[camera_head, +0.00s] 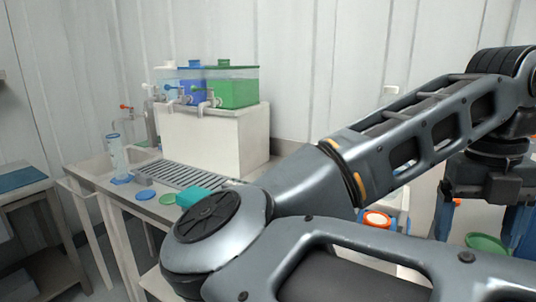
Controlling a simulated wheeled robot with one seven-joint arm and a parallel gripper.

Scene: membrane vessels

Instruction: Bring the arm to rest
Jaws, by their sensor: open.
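My arm fills the right and lower part of the head view, with its elbow bent low near the middle. From there a link rises to the upper right edge. My gripper (483,218) hangs below the wrist at the far right, pointing down. It is open and I see nothing held in it.
A bench (98,180) at left carries a white block (215,138) with blue and green tanks (232,90), a clear cylinder (117,158) and a teal block (193,197). A green dish (487,243) shows below my gripper. A side table (25,182) stands far left.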

